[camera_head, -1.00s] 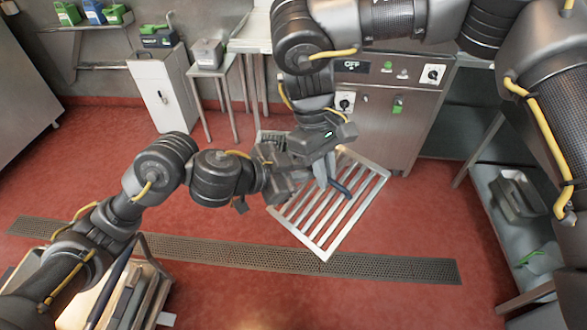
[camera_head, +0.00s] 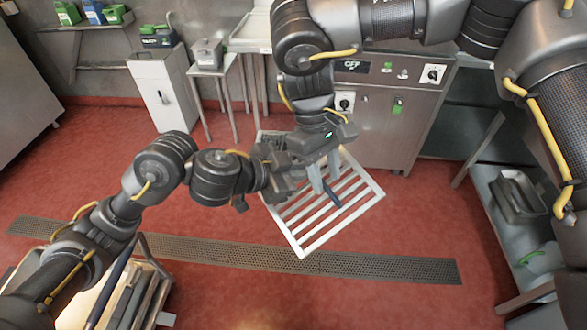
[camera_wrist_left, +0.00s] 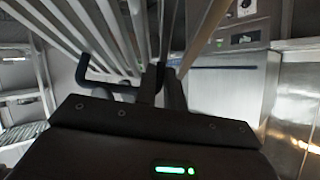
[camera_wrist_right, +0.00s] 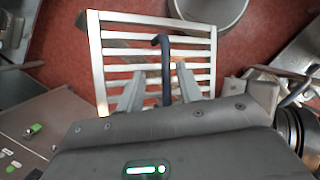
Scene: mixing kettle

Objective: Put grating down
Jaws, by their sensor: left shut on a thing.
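The grating (camera_head: 345,217) is a pale metal frame with parallel bars, held tilted above the red floor in the head view. It also shows in the right wrist view (camera_wrist_right: 112,72) and overhead in the left wrist view (camera_wrist_left: 85,30). My left gripper (camera_head: 290,178) is at the grating's left side and appears shut on it; its fingers show in the left wrist view (camera_wrist_left: 162,88). My right gripper (camera_head: 324,176) is over the grating with its fingers apart. A dark hooked handle (camera_wrist_right: 166,75) lies between those fingers, with gaps beside it.
A floor drain strip (camera_head: 250,258) runs below the grating. A steel cabinet with switches (camera_head: 385,115) stands behind. A metal shelf with a grey tray (camera_head: 515,195) is at the right, a white bin (camera_head: 160,90) at the back left.

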